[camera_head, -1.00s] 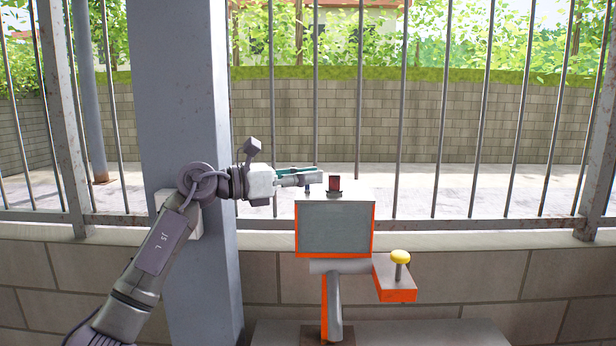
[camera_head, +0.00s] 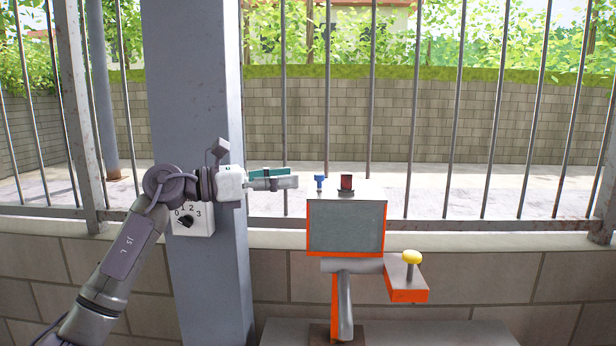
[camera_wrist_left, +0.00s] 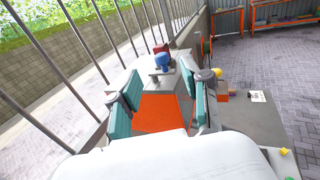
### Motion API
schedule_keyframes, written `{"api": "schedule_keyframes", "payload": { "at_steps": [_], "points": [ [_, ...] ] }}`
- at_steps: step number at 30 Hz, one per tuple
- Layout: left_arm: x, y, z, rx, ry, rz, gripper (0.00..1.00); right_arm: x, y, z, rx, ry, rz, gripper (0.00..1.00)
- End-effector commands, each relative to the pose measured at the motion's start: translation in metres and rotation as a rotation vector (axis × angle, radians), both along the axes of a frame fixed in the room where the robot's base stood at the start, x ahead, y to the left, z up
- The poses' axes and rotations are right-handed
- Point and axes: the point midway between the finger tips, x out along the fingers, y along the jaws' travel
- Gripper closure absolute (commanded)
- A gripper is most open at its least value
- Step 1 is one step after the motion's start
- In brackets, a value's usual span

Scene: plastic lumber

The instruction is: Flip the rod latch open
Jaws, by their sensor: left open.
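A console (camera_head: 345,228) with a grey screen and orange edges carries a small upright blue piece (camera_head: 320,182) and a red piece (camera_head: 346,183) on its top. A yellow knob (camera_head: 412,257) on a short rod stands on its side arm. I cannot tell which of these is the rod latch. My left gripper (camera_head: 290,180) is open and empty, left of the blue piece and apart from it. In the left wrist view, the blue piece (camera_wrist_left: 162,62) shows beyond the gap between the teal finger pads, with the red piece (camera_wrist_left: 160,48) behind it. My right gripper is out of view.
A grey pillar (camera_head: 195,90) stands behind my left arm, with a dial box (camera_head: 195,219) marked with numbers on it. A barred fence runs behind the console. The space right of the yellow knob is clear. Orange shelving (camera_wrist_left: 285,20) shows in the left wrist view.

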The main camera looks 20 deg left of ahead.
Motion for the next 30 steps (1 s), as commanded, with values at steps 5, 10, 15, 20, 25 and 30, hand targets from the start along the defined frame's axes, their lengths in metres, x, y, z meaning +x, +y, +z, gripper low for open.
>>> {"api": "schedule_keyframes", "payload": {
  "at_steps": [5,10,15,20,25,30],
  "points": [
    [-0.019,0.025,-0.001,0.002,0.003,0.002,0.53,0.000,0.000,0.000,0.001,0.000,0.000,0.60],
    [-0.027,0.035,-0.001,0.001,0.002,0.000,0.53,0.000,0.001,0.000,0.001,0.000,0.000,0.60],
    [-0.028,0.036,-0.001,0.001,0.001,-0.001,0.53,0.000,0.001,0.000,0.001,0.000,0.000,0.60],
    [-0.028,0.036,-0.001,0.001,0.001,-0.001,0.53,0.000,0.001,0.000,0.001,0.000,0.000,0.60],
    [-0.028,0.036,0.000,-0.001,0.001,-0.001,0.53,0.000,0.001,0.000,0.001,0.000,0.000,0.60],
    [-0.028,0.036,0.000,-0.001,0.001,0.000,0.53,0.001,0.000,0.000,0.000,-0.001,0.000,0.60]
  ]
}}
